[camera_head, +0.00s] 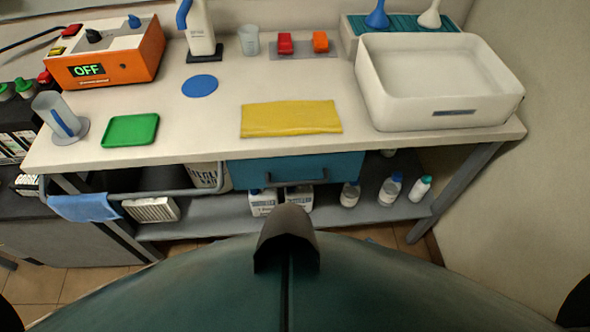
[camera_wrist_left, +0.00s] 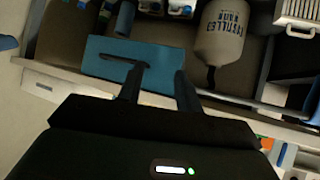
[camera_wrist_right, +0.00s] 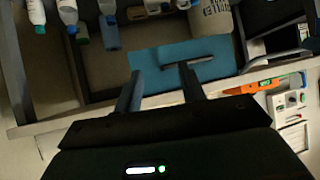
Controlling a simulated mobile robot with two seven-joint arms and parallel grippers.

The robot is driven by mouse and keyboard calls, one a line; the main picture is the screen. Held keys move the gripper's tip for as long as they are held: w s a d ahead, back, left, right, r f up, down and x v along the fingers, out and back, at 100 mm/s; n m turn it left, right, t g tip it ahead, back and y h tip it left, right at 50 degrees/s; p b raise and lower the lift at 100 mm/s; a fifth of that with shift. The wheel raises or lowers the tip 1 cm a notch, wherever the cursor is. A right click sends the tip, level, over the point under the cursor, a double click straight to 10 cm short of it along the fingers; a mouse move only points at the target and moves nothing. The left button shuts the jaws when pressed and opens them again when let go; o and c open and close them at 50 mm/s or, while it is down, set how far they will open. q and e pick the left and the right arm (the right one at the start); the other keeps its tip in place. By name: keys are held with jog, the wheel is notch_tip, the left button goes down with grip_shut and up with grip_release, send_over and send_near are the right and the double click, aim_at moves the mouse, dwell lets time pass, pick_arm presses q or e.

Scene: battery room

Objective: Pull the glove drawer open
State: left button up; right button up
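The glove drawer (camera_head: 330,166) is a teal-blue front under the bench top's near edge; it looks shut. In the left wrist view the drawer (camera_wrist_left: 105,66) and handle (camera_wrist_left: 122,59) lie beyond my left gripper (camera_wrist_left: 158,72), which is open and empty. In the right wrist view the drawer (camera_wrist_right: 150,62) and handle (camera_wrist_right: 196,61) lie beyond my right gripper (camera_wrist_right: 160,72), also open and empty. I cannot tell how far either gripper is from the handle. Neither gripper shows in the head view.
The bench top (camera_head: 195,125) holds a yellow cloth (camera_head: 290,118), a green tray (camera_head: 130,130), a white basin (camera_head: 440,82) and an orange device (camera_head: 106,56) reading OFF. A rail with a blue cloth (camera_head: 84,207) is left of the drawer. Bottles (camera_head: 390,188) stand on the lower shelf (camera_head: 330,214).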

pick_arm(q)
jog(key=w+d+f+n+t+h+b, duration=0.1)
jog(key=w+d+f+n+h+b, duration=0.25)
jog(key=w+n+b, duration=0.5)
jog(key=n+h+b, duration=0.4)
jog(key=n+b, duration=0.2)
jog(key=b, duration=0.3)
send_near(294, 185)
jog(key=shift+t, duration=0.3)
jog(key=x, duration=0.5)
jog(key=b+x, duration=0.1)
jog(key=x, duration=0.5)
jog(key=shift+s+d+f, duration=0.1)
jog(key=shift+s+f, duration=0.05)
jog(key=shift+f, duration=0.05)
pick_arm(e)
jog(key=f+t, duration=0.2)
jog(key=f, duration=0.1)
jog(key=f+t+y, duration=0.1)
jog(key=f, duration=0.1)
jog(key=shift+s+f, duration=0.15)
jog(key=shift+s, duration=0.1)
pick_arm(q)
jog(key=shift+c, duration=0.3)
grip_shut()
